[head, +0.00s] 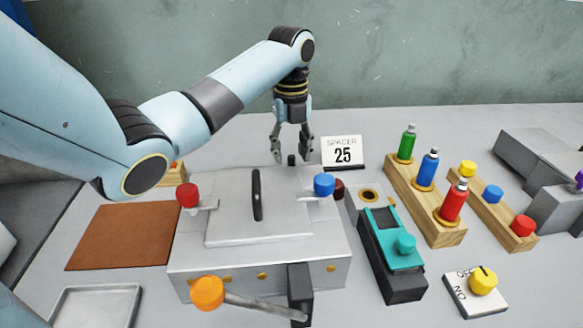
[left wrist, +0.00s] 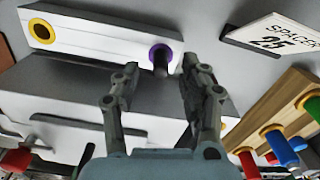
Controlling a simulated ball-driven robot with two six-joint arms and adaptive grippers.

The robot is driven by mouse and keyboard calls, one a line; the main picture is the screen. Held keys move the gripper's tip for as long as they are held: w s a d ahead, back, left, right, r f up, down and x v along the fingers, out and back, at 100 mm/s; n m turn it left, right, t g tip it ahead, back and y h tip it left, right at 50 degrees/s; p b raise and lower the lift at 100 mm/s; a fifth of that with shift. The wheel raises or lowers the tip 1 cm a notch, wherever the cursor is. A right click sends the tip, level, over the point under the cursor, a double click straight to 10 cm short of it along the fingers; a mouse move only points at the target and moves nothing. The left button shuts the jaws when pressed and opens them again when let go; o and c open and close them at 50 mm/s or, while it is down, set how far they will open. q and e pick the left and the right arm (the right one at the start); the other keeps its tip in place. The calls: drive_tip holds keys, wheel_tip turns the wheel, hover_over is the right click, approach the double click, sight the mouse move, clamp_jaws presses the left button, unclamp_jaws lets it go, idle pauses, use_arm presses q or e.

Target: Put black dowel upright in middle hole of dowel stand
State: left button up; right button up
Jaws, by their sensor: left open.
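The black dowel (left wrist: 160,68) stands in a purple-ringed hole near the right end of a pale stand (left wrist: 95,42) in the left wrist view. A yellow-ringed hole (left wrist: 42,31) at the stand's other end looks empty. I cannot make out a middle hole between them. In the head view only the dowel's dark top (head: 291,160) shows behind the press. My left gripper (head: 291,157) points down there, open and empty, its fingertips on either side of the dowel. The fingers also show in the left wrist view (left wrist: 158,70). My right gripper is out of view.
A grey press (head: 225,255) with a black handle and coloured knobs stands in front. A "SPACER 25" card (head: 343,152) is right of the gripper. A teal-topped device (head: 392,250) and a wooden bottle rack (head: 415,205) stand further right. A brown mat (head: 122,237) lies left.

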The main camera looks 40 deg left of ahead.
use_arm(q)
wheel_tip(320, 180, down, 2)
drive_tip(key=shift+f, duration=0.1)
drive_tip(key=shift+c, duration=0.3)
clamp_jaws()
drive_tip(key=shift+r, duration=0.2)
